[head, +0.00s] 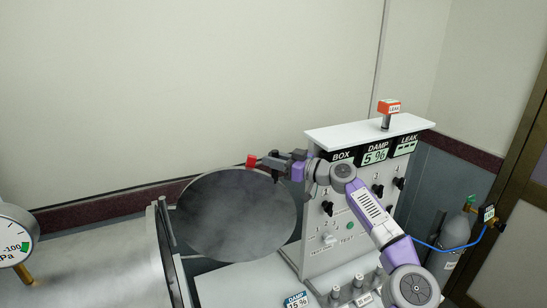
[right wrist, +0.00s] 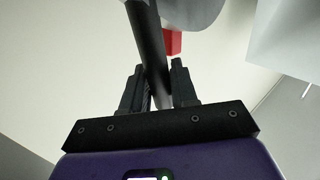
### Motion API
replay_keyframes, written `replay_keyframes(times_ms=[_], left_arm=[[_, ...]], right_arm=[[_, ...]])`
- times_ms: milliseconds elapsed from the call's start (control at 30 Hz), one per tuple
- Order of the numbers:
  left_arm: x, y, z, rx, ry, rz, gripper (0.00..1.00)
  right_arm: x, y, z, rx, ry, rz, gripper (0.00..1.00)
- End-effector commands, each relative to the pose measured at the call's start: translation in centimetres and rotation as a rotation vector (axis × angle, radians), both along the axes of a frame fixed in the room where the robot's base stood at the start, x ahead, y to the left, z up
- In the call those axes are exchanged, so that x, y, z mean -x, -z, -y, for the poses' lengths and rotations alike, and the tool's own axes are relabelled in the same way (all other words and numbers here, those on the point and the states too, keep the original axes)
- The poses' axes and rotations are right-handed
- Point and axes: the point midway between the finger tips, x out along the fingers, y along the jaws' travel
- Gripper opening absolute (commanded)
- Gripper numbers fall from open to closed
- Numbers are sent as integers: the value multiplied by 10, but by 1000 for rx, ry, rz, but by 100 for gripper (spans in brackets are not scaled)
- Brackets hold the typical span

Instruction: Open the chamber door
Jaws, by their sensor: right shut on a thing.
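The chamber door (head: 236,215) is a large round grey disc in the head view. It stands swung out to the right of the chamber's rim (head: 166,255), with a gap between them at the front. My right gripper (head: 273,163) is at the door's upper right edge, shut on a dark bar, which looks like the door's handle. The dark bar (right wrist: 147,42) runs between the two fingers in the right wrist view. A red end piece (head: 252,161) shows just beyond the fingertips, and red also shows in the right wrist view (right wrist: 173,42). My left gripper is out of view.
A white control cabinet (head: 318,245) with displays and knobs stands right of the door, behind my right arm. A gauge (head: 12,240) is at far left, and a grey gas cylinder (head: 447,250) at right.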

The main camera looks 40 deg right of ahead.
Motion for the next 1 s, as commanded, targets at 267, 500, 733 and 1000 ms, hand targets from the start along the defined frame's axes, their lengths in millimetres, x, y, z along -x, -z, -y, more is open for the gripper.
replay_keyframes(times_ms=[267, 500, 733, 1000], left_arm=[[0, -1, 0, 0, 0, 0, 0], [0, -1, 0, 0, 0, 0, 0], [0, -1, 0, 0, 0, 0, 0], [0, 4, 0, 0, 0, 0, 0]], right_arm=[[0, 1, 4, -1, 9, 1, 0], [0, 2, 4, 0, 8, -2, 40], [-1, 2, 2, 0, 3, -3, 46], [17, 4, 8, 0, 7, -3, 46]])
